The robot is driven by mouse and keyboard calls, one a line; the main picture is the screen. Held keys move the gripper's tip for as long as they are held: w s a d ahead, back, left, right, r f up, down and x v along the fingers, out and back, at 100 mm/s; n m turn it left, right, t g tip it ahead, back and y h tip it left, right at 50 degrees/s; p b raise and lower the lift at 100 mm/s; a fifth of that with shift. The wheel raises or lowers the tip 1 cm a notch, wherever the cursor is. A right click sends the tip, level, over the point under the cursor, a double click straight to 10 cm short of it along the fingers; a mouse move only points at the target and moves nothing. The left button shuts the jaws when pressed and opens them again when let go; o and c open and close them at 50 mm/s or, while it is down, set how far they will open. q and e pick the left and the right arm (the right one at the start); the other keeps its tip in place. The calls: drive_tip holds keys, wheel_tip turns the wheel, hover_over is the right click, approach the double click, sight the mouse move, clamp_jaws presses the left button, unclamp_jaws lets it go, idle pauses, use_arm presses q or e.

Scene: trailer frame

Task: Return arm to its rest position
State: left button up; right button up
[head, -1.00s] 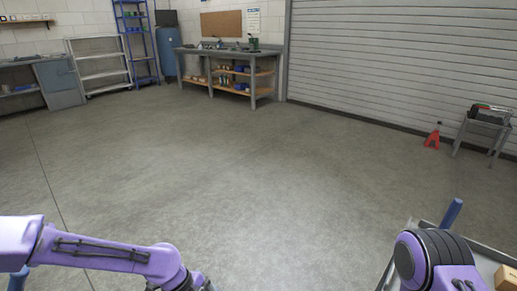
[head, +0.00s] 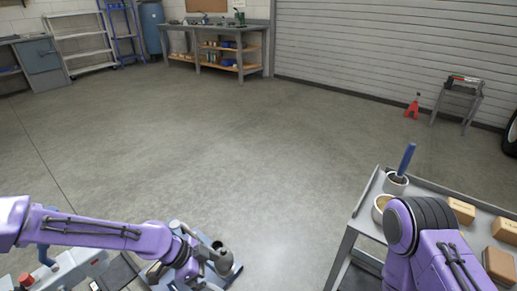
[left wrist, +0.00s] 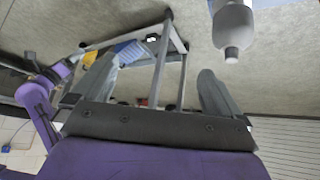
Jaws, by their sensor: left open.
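My left arm, purple, comes in from the left of the head view and reaches the bottom middle. Its grey wrist end is low there, beside a blue-grey base (head: 226,272) with a grey knob-like part (head: 223,260). In the left wrist view my left gripper (left wrist: 157,82) is open, its two grey fingers wide apart with nothing held between them. A grey rounded part (left wrist: 234,27) shows at the top right of that view, apart from the fingers. My right arm, purple with a black ribbed joint, shows at the lower right of the head view; its gripper is out of view.
A grey cart (head: 349,241) with cardboard boxes (head: 461,210) and round containers (head: 396,183) stands at the right, close behind my right arm. A red jack stand (head: 412,106) and small table (head: 459,98) are farther back. The middle floor (head: 250,150) is clear.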

use_arm(q)
drive_tip(key=s+a+f+n+t+y, duration=0.25)
drive_tip(key=f+n, duration=0.25)
drive_tip(key=n, duration=0.5)
drive_tip(key=s+a+f+n+t+y, duration=0.1)
drive_tip(key=s+a+f+n+t, duration=0.15)
drive_tip(key=f+n, duration=0.5)
drive_tip(key=s+a+f+n+g+y, duration=0.35)
drive_tip(key=s+a+y, duration=0.35)
drive_tip(key=s+a, duration=0.85)
drive_tip(key=w+a+r+p+v, duration=0.1)
drive_tip(key=a+p+v, duration=0.1)
drive_tip(key=p+v, duration=1.2)
drive_tip(key=shift+w+n+t+p, duration=0.2)
drive_tip(key=shift+n+t+p, duration=0.15)
drive_tip(key=shift+n, duration=0.05)
drive_tip(key=shift+r, duration=0.1)
